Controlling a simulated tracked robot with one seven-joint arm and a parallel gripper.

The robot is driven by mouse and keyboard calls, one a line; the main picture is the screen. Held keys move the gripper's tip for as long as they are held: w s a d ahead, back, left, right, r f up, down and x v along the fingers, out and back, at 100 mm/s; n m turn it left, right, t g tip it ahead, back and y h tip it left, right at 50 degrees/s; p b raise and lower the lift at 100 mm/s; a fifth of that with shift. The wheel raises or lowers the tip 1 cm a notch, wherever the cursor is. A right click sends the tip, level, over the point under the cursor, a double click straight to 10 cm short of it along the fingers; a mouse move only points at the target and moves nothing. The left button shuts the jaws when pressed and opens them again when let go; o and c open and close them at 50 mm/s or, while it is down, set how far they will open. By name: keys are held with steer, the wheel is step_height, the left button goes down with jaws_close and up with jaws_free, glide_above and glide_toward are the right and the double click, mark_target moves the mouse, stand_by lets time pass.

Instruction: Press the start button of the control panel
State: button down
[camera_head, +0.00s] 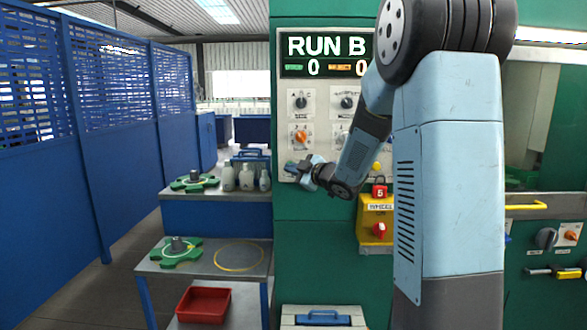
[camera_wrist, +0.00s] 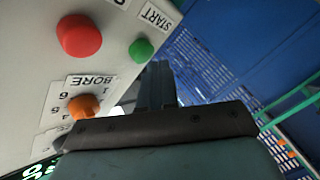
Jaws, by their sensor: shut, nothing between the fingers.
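The control panel is a pale plate (camera_head: 318,112) with knobs on a green machine front; it also fills the left of the wrist view (camera_wrist: 35,95). The green button (camera_wrist: 141,50) beside a START label (camera_wrist: 154,16) shows in the wrist view. A larger red button (camera_wrist: 78,36) is to its left, and an orange knob (camera_wrist: 83,106) marked BORE is below in the picture. My gripper (camera_head: 296,170) is shut and empty at the panel's lower left. In the wrist view its fingertips (camera_wrist: 158,68) are close to the green button; I cannot tell whether they touch. The head view does not show this button.
A RUN B display (camera_head: 326,52) is above the panel. A yellow box (camera_head: 377,215) with a red knob is below right. At the left are shelves with bottles (camera_head: 246,178), green fixtures (camera_head: 176,252) and a red tray (camera_head: 204,305). A blue fence (camera_head: 125,150) lines the left.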

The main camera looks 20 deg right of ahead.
steer(key=shift+s+a, duration=0.1)
steer(key=shift+s, duration=0.15)
steer(key=shift+s+a, duration=0.25)
steer(key=shift+s, duration=0.55)
steer(key=shift+s+a, duration=0.3)
steer(key=shift+s, duration=0.5)
steer(key=shift+s+a, duration=0.25)
steer(key=shift+s, duration=0.55)
steer(key=shift+r, duration=0.1)
